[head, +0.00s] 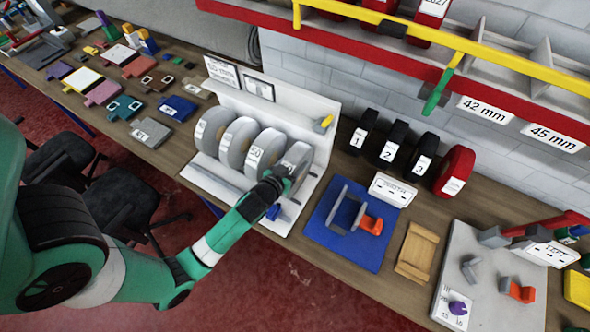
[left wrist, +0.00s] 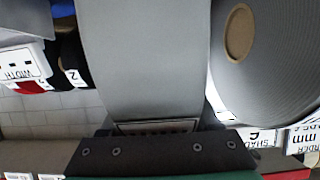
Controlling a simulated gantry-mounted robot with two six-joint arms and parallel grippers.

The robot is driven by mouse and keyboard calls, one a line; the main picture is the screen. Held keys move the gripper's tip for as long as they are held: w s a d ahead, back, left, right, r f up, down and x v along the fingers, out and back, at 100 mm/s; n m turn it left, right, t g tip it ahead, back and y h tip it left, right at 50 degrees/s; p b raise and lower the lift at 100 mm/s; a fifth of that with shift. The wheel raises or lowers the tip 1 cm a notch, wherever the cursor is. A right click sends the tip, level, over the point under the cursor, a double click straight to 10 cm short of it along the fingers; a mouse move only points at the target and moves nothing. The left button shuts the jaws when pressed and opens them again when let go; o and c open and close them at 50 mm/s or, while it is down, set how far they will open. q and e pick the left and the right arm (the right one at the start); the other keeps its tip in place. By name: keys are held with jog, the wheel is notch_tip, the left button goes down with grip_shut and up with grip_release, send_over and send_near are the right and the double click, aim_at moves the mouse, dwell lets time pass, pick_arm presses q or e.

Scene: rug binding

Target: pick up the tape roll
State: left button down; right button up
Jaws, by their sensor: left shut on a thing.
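My left gripper (head: 279,179) is shut on the rightmost grey tape roll (head: 298,158), at the right end of a row of grey rolls in the white rack (head: 229,92). In the left wrist view the held roll's broad grey band (left wrist: 150,60) fills the middle, above the dark gripper body (left wrist: 160,150). A neighbouring grey roll (left wrist: 265,65) with a brown core is beside it on the right. Whether the held roll touches the rack is hidden. My right gripper is not in view.
Black rolls (head: 394,145) numbered 1 to 3 and a red roll (head: 453,170) stand right of the rack. A blue mat (head: 372,252) with a grey bracket lies in front. A red-edged shelf with a yellow rail (head: 480,50) overhangs the back.

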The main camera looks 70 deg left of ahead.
aim_at(292, 159)
pick_arm(q)
jog(key=shift+r, duration=0.1)
jog(key=shift+r, duration=0.4)
notch_tip(292, 159, up, 3)
jog(key=shift+f+p, duration=0.1)
jog(key=shift+p, duration=0.45)
jog(key=s+d+r, duration=0.1)
jog(key=r, duration=0.1)
jog(key=s+d+r+p, duration=0.1)
jog(key=r, duration=0.1)
jog(key=s+d+r, duration=0.1)
jog(key=d+r, duration=0.1)
jog(key=shift+s+d+r+p, duration=0.1)
jog(key=shift+s+p, duration=0.15)
jog(key=shift+p, duration=0.05)
jog(key=d+p+v, duration=0.1)
jog(key=p+v, duration=0.4)
jog(key=v, duration=0.4)
jog(key=shift+w+d, duration=0.15)
jog(key=shift+w, duration=0.25)
